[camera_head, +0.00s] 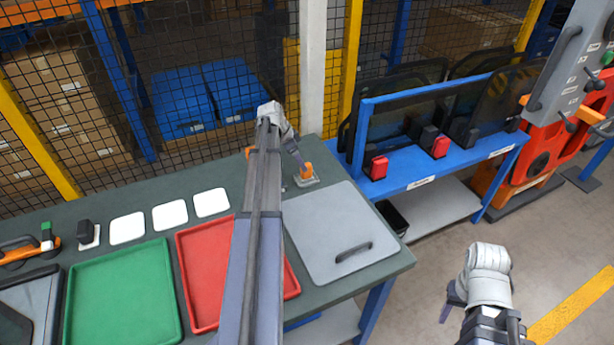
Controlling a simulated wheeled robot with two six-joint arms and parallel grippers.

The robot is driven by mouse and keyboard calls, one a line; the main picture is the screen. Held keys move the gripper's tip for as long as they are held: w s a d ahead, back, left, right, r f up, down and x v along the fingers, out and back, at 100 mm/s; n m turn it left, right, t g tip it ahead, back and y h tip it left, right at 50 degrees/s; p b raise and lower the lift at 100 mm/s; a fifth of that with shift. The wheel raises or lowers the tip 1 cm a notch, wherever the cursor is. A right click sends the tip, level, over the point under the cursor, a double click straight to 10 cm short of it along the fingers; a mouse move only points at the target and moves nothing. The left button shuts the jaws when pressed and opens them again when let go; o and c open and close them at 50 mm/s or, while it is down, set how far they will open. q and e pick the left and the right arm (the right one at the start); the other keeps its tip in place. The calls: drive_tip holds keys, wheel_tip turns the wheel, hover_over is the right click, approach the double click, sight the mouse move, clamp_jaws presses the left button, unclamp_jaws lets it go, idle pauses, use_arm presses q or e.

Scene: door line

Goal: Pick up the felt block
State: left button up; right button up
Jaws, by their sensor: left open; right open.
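A small block with an orange top on a pale grey base (306,177) stands near the back edge of the dark green table, right of my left arm. A similar dark block on a pale base (89,236) stands at the left, beside the white squares. I cannot tell for certain which of the two is the felt block. My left gripper (296,158) reaches over the back of the table, with a finger close to the orange-topped block; it is open and my arm hides part of it. My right gripper (449,304) is open and empty over the floor, right of the table.
The table holds a green tray (120,300), a red tray (200,282), white squares (170,215) and a grey lid with a dark handle (330,230). An orange tool (16,256) lies far left. A mesh fence stands behind; a blue rack (440,175) stands right.

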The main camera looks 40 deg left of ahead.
use_arm(q)
drive_tip(key=shift+d+b+x, duration=0.2)
drive_tip(key=shift+b+x, duration=1)
drive_tip(key=shift+x, duration=0.1)
drive_tip(key=shift+d+b+x, duration=0.2)
drive_tip(key=shift+b+x, duration=1)
drive_tip(key=shift+x, duration=0.1)
drive_tip(key=shift+r, duration=0.2)
clamp_jaws()
